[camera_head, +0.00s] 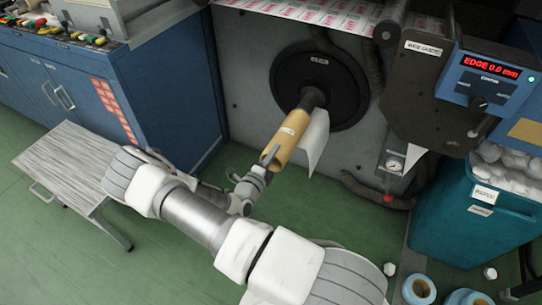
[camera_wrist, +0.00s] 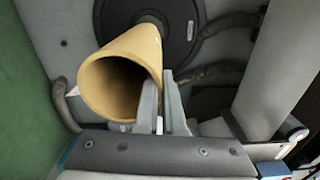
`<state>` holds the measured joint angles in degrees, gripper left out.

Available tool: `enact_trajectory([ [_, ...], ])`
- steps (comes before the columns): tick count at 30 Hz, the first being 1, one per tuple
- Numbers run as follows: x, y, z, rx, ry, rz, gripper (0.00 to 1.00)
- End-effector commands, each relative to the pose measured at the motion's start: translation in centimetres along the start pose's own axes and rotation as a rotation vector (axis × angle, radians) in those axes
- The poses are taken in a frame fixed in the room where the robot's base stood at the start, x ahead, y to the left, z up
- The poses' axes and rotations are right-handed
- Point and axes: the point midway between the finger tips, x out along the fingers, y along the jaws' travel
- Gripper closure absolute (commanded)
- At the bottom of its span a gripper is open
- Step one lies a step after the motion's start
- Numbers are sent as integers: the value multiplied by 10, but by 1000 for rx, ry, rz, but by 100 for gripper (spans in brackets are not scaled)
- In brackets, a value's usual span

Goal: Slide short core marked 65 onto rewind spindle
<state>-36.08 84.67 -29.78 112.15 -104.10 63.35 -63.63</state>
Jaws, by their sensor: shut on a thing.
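The short core (camera_head: 286,138) is a tan tube with a small white label, too small to read. It lies in line with the dark rewind spindle (camera_head: 313,97), its far end meeting or overlapping the spindle; how far it is on, I cannot tell. The spindle sticks out from a round black disc (camera_head: 340,85). My gripper (camera_head: 262,168) is shut on the core at its near end. In the wrist view the core (camera_wrist: 128,62) shows its open near end, and my gripper's fingers (camera_wrist: 162,105) pinch its wall at the right rim. The spindle is mostly hidden there.
A white sheet (camera_head: 314,140) hangs beside the core. A control box (camera_head: 490,82) reads EDGE 0.0 mm. A teal bin (camera_head: 450,215) of white scrap stands right, a blue cabinet (camera_head: 175,95) and low grey-topped table (camera_head: 70,165) left. Blue rolls (camera_head: 419,289) sit on the floor.

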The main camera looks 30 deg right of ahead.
Motion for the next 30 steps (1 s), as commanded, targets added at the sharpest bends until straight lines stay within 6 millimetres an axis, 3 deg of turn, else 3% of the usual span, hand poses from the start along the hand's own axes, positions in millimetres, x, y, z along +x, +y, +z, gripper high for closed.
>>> enact_trajectory([
  [30,71,0,0,1,0,-2,100],
])
